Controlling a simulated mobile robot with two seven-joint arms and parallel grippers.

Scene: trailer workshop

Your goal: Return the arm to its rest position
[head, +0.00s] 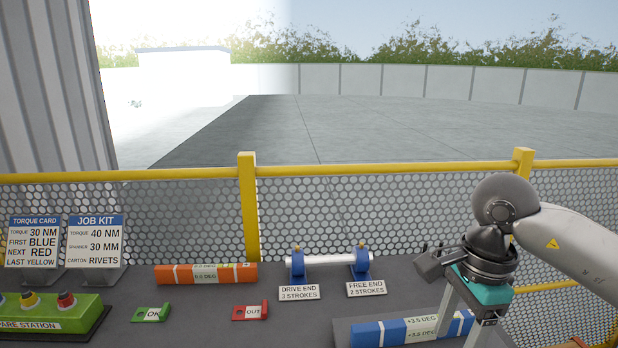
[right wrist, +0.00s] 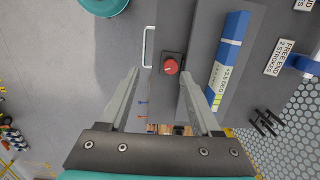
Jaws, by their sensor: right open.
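My right arm (head: 580,245) comes in from the right in the head view and bends down at a grey wrist joint with a teal band. My right gripper (right wrist: 160,75) is open and empty, pointing down over the bench's right end. In the right wrist view its two fingers stand apart, with a red knob (right wrist: 171,67) on the bench beyond them. Nothing is seen between the fingers near me. In the head view the fingers are partly cut off by the lower edge. My left arm is not in view.
A blue bar (head: 395,332) marked +3.5 DEG lies close by the right gripper. A roller on blue stands (head: 328,262), an orange bar (head: 205,274), green OK tag (head: 151,313) and red OUT tag (head: 250,312) lie left. A yellow rail (head: 400,168) with mesh runs behind the bench.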

